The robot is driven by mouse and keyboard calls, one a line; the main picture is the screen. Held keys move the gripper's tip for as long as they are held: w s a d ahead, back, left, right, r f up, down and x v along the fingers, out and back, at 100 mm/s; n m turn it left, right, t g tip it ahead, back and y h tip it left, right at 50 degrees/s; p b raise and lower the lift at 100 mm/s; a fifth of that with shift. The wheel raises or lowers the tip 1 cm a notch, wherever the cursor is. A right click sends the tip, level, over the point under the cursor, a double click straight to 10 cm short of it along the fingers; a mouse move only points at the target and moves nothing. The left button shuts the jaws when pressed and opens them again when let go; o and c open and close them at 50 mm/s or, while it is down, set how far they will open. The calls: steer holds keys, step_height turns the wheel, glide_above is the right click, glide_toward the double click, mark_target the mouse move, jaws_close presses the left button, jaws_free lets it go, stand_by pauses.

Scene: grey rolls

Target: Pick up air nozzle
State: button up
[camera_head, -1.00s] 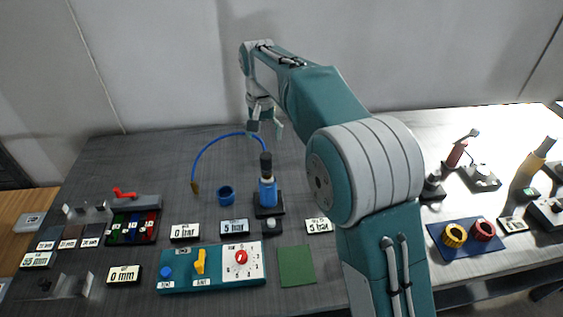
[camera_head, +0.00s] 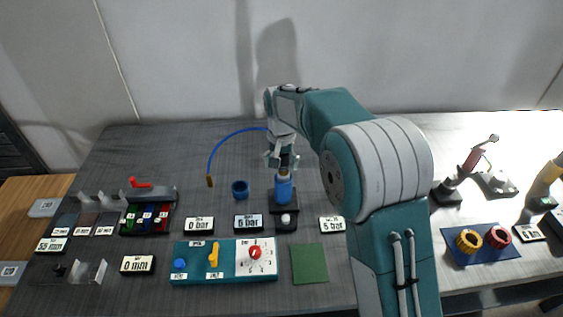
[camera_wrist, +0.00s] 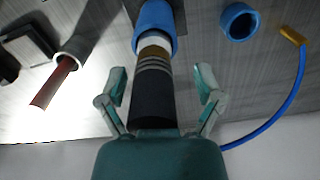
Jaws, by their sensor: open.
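A black cylinder with pale gold rings stands upright in a blue holder (camera_head: 284,190); I take it as the air nozzle (camera_wrist: 155,98). In the wrist view its black end points toward my palm, and the blue holder (camera_wrist: 155,28) surrounds its far part. My gripper (camera_head: 281,161) is open, its fingers on either side of the nozzle with visible gaps in the wrist view (camera_wrist: 160,88). In the head view my gripper hides most of the nozzle. A blue hose (camera_head: 228,141) with a brass tip (camera_head: 210,182) arcs left from behind my gripper.
A blue cup (camera_head: 240,189) stands left of the holder. A teal control panel (camera_head: 225,262), several display blocks and a green mat (camera_head: 309,264) lie in front. A red-handled tool (camera_head: 474,158) stands right. The table behind the holder is mostly clear.

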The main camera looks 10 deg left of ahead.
steer(key=shift+d, duration=0.4)
jaws_close()
steer(key=shift+a, duration=0.1)
steer(key=shift+r, duration=0.1)
steer(key=shift+a+r, duration=0.1)
steer(key=shift+r, duration=0.15)
step_height(320, 180, up, 2)
steer(key=shift+r, duration=0.1)
steer(key=s+a+r, duration=0.4)
steer(key=s+r, duration=0.6)
steer(key=s, duration=0.3)
steer(key=shift+s, duration=0.2)
